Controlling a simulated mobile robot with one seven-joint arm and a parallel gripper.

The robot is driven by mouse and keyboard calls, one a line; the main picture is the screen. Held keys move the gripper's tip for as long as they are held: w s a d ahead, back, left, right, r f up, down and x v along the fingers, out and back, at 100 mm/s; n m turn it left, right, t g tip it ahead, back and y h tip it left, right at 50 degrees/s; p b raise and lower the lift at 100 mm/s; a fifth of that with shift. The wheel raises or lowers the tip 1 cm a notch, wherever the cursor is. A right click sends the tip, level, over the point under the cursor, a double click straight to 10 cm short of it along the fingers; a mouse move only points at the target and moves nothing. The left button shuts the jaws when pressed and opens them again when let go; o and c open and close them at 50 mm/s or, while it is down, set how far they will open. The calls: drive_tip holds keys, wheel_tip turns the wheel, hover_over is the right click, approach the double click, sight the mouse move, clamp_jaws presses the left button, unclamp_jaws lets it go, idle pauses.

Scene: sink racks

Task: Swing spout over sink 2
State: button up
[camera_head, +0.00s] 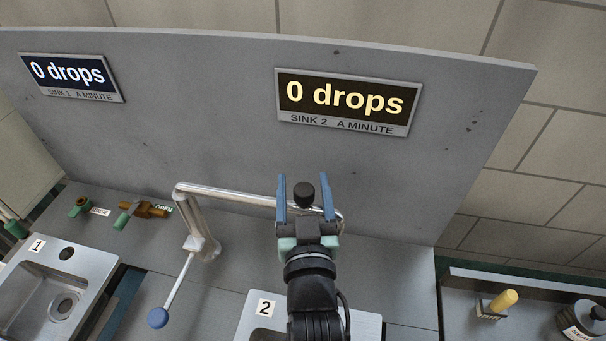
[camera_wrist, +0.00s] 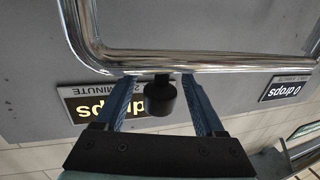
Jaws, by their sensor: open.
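The chrome spout (camera_head: 235,196) runs right from the top of its post (camera_head: 197,222) and passes behind my gripper. Its bent end shows just right of the fingers. In the wrist view the spout (camera_wrist: 200,60) crosses the top as a bent bar. A black knob (camera_wrist: 160,97) on a short stem stands by the bar. My gripper (camera_head: 306,192) is open, its blue fingers on either side of the knob, with gaps showing in the wrist view (camera_wrist: 160,108). Sink 2 (camera_head: 252,325) is below, largely hidden by my arm; I cannot tell whether the spout tip is over it.
A lever with a blue ball (camera_head: 158,317) sticks out from the post. Sink 1 (camera_head: 88,275) is at left, with valves (camera_head: 140,210) behind it. A grey back panel (camera_head: 200,130) carries two signs, both reading 0 drops. A yellow-handled brush (camera_head: 497,304) is at right.

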drive_tip(key=shift+w, duration=0.7)
drive_tip(key=shift+c, duration=0.3)
clamp_jaws()
idle(0.8)
